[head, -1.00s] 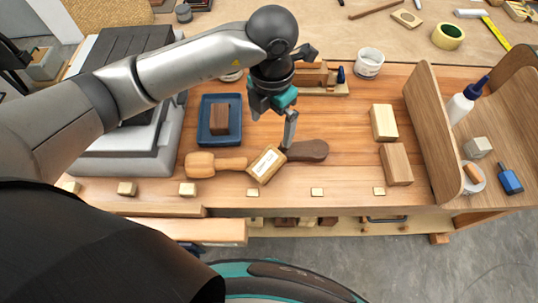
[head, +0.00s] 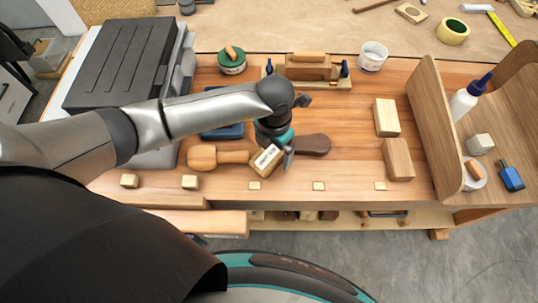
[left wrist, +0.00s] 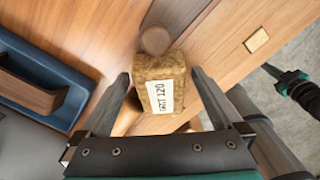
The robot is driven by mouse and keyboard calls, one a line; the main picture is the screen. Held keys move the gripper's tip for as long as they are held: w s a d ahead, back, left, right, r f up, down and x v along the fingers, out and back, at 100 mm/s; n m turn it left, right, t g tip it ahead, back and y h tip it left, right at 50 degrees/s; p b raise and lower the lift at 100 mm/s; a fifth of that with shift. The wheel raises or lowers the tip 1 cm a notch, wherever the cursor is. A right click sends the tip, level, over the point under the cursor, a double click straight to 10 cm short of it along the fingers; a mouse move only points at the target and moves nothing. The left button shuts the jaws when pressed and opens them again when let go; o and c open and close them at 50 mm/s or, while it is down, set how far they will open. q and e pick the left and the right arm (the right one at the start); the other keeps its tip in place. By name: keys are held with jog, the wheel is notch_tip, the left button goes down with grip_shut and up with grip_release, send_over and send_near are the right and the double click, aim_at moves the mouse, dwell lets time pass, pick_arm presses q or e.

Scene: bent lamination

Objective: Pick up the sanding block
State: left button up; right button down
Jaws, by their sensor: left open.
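The sanding block (head: 267,160) is a small tan block with a white label, lying at an angle on the wooden bench. In the left wrist view the sanding block (left wrist: 162,92) reads "GRIT 120" and has a speckled, cork-like surface. My left gripper (head: 280,153) is down over it and open. In the left wrist view its two fingers (left wrist: 160,78) stand on either side of the block, with gaps showing. Part of the block is hidden by the gripper in the head view. A dark part with teal (left wrist: 292,86) at the right edge may be my right gripper; its jaws are unclear.
A wooden mallet (head: 203,157) lies close left of the block, and a dark brown paddle-shaped tool (head: 313,145) close right. A blue tray (left wrist: 38,72) is behind. Two wood blocks (head: 386,117) (head: 398,158) stand to the right, with clear bench between.

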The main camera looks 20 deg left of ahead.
pick_arm(q)
jog(key=c, duration=1.5)
jog(key=shift+c, duration=0.2)
pick_arm(e)
jog(key=shift+s, duration=0.2)
pick_arm(q)
jog(key=shift+r, duration=0.15)
